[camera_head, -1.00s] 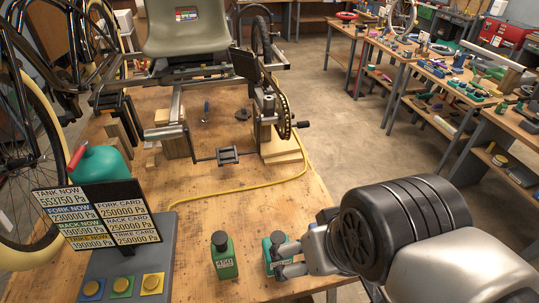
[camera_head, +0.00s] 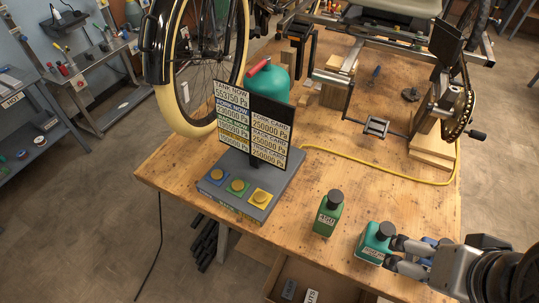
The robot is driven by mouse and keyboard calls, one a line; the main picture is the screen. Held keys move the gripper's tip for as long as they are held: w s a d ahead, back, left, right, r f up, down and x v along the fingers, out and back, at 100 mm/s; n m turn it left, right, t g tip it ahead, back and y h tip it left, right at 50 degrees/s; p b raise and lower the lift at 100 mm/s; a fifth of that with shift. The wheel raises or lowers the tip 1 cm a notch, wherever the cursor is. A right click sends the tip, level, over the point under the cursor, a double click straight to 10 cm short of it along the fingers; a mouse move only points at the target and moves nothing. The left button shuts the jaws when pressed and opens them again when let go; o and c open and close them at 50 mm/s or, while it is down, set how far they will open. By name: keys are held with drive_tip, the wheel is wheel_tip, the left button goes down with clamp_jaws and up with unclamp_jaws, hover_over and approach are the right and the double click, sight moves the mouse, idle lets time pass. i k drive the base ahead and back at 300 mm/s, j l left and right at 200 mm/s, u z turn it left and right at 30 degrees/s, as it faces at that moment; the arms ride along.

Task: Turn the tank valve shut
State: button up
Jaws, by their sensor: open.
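The teal tank (camera_head: 272,86) stands on the wooden table behind the display board, which hides its lower front. A red part (camera_head: 260,67) shows on its top; I cannot tell whether this is the valve or how far it is turned. My gripper (camera_head: 395,254) is at the table's front right, far from the tank. Its fingers are open at the right side of a teal bottle (camera_head: 371,247) with a dark cap. I cannot tell whether they touch it.
The display board (camera_head: 252,125) stands on a grey base with blue, green and yellow buttons. A green bottle (camera_head: 328,214) stands left of the teal one. A yellow hose (camera_head: 380,178) crosses the table. A bicycle wheel (camera_head: 205,70) is left of the tank.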

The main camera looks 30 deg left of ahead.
sight(265, 61)
drive_tip(key=u, duration=1.25)
